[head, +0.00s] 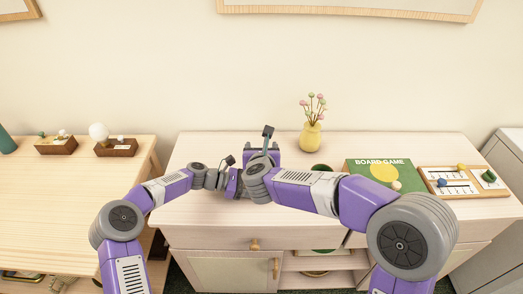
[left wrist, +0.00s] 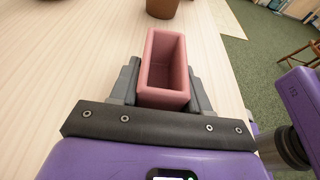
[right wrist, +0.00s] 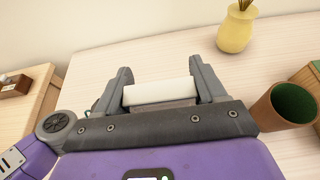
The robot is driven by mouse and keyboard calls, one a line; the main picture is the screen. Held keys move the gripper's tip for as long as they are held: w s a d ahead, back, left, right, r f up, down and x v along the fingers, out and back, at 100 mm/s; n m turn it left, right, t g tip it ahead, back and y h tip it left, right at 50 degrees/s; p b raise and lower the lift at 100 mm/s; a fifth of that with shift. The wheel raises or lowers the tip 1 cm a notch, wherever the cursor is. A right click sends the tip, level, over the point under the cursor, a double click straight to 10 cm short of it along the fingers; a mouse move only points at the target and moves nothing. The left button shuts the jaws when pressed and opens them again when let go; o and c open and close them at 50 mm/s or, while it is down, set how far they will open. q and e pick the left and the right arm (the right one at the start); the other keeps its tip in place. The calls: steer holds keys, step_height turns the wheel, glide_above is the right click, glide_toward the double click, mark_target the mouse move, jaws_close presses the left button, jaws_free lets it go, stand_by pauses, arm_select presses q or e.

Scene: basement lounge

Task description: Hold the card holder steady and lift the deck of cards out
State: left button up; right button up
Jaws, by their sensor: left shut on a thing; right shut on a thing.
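The card holder (left wrist: 152,62) is a pink, open-topped box in the left wrist view. My left gripper (left wrist: 163,88) is shut on it, one finger against each side. The inside of the holder looks empty. The deck of cards (right wrist: 160,93) shows as a white block in the right wrist view. My right gripper (right wrist: 160,74) is shut on it, a finger at each end. In the head view my right gripper (head: 262,145) is over the middle of the cabinet top, close to my left gripper. My arms hide the holder and deck there.
A yellow vase (head: 311,137) stands behind and right of my grippers. A brown cup with a green inside (right wrist: 285,108) stands close on the right. A green board game box (head: 368,178) and a framed tray (head: 440,181) lie further right. The cabinet top (head: 200,150) is clear at left.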

arm_select(q)
steer(key=o, duration=1)
steer(key=shift+o, duration=0.2)
steer(key=v, duration=1.2)
steer(key=shift+r, duration=0.15)
